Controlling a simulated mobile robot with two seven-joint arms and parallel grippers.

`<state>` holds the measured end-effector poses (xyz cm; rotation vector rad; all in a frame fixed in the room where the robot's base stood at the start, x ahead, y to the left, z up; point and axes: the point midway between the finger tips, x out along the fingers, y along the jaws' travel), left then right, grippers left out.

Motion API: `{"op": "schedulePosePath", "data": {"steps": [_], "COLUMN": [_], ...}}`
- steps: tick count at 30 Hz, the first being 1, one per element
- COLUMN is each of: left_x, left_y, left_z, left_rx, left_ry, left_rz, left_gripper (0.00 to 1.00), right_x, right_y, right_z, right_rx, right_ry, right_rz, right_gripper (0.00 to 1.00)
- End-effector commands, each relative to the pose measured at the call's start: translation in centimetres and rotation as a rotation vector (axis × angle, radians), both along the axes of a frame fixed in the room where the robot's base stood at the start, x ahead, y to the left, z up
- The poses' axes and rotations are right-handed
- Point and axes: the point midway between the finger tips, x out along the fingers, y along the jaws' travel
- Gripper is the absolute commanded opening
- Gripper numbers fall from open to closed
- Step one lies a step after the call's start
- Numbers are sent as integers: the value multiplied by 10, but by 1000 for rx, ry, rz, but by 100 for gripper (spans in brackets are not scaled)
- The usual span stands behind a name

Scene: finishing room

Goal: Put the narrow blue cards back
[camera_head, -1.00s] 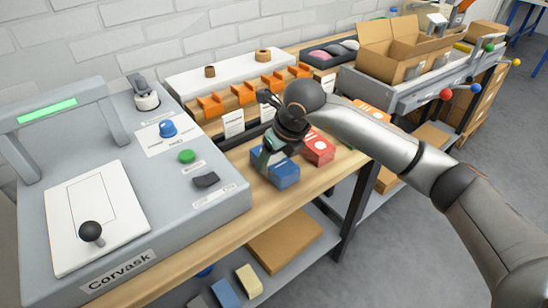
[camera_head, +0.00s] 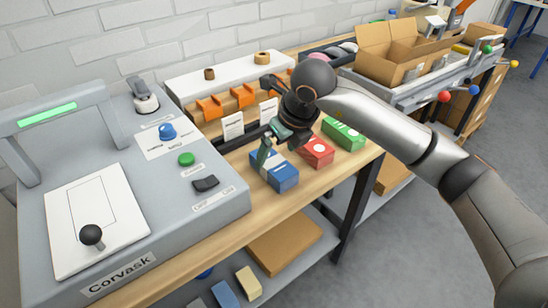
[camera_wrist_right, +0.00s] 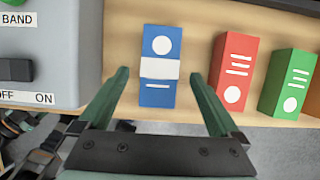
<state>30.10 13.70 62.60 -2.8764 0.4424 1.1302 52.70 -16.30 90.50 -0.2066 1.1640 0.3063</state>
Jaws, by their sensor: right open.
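A blue card box (camera_head: 275,172) with a white band and a white circle stands on the wooden bench edge, beside the grey machine. In the right wrist view the blue box (camera_wrist_right: 158,95) lies ahead, between the lines of the two green fingers. My right gripper (camera_head: 277,148) is open above and just behind the blue box in the head view. Its open fingers (camera_wrist_right: 160,76) also show in the wrist view, with nothing held. Whether a finger touches the box I cannot tell. My left gripper is not in view.
The grey machine (camera_head: 215,215) is close on the left. Orange holders (camera_head: 211,107) and white label cards (camera_head: 232,126) stand behind.

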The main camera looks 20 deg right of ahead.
Motion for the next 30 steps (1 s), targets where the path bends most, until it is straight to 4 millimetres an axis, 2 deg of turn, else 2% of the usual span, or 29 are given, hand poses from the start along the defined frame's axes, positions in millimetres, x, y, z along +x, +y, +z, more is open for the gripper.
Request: {"op": "schedulePosePath", "data": {"steps": [1, 6, 12, 30], "left_x": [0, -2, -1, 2], "left_y": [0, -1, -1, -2], "left_z": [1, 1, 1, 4], "left_rx": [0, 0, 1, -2], "left_ry": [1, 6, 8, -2], "left_rz": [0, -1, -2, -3], "left_gripper": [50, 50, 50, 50], "right_x": [-4, -17, -25, -27], "right_y": [-2, -6, -9, -10], "right_z": [13, 44, 64, 67], "right_rx": [-2, -1, 0, 0], "right_ry": [-5, -4, -1, 1], "right_rz": [0, 0, 0, 0], "right_gripper": [98, 98, 98, 98]}}
